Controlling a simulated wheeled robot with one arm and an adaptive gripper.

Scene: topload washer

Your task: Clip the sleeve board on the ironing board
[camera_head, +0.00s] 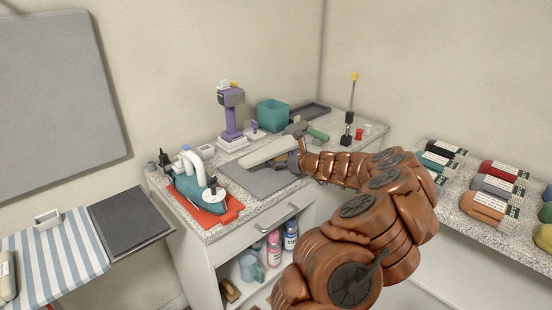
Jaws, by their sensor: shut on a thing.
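A long, pale, tapered board (265,152), which looks like the sleeve board, lies over the grey mat on the speckled counter. Its narrow end points left. My gripper (294,149) is at its right end and shut on it; the fingertips are small and partly hidden here. I cannot tell whether the board touches the mat or is just above it. The ironing board (50,258), with a blue-and-white striped cover, is at the lower left, apart from the gripper. A dark grey flat section (130,220) is at its right end, with a small pale open box (47,219) near the back edge.
A purple device (231,112), a teal bin (272,116) and a black stand (347,133) are behind. Yarn-like rolls (490,185) lie on the right counter. A gap separates ironing board and counter.

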